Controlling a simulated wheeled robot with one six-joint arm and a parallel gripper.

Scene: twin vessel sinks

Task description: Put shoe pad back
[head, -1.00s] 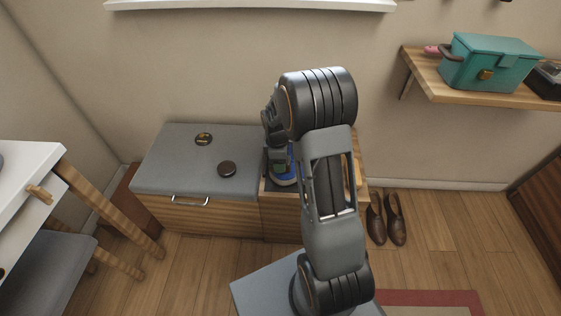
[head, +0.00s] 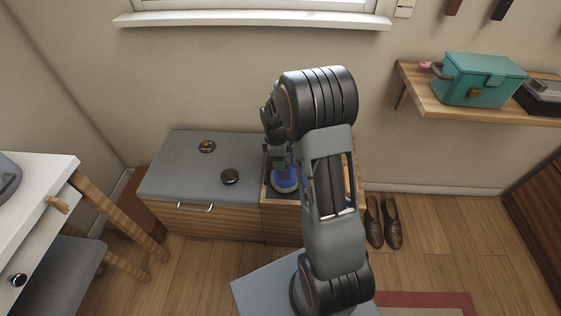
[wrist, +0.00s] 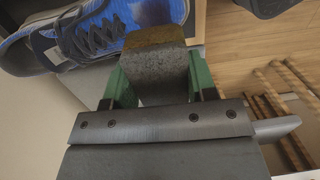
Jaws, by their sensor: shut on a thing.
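The shoe pad (wrist: 160,68) is a grey block with a yellow-brown far edge. It sits between the green fingers of my gripper (wrist: 160,85), which is shut on it. In the head view my gripper (head: 281,158) is over the open right-hand compartment of the bench (head: 263,194), above a blue shoe (head: 285,184). In the wrist view the blue shoe (wrist: 85,40) with dark laces lies just beyond the pad, at the upper left. The pad hides part of the shoe. My arm covers much of the compartment in the head view.
Two round tins, one gold-marked (head: 207,146) and one dark (head: 230,177), lie on the grey bench cushion (head: 170,165). Brown shoes (head: 384,222) stand on the floor to the right. A teal box (head: 482,80) sits on the wall shelf (head: 440,103).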

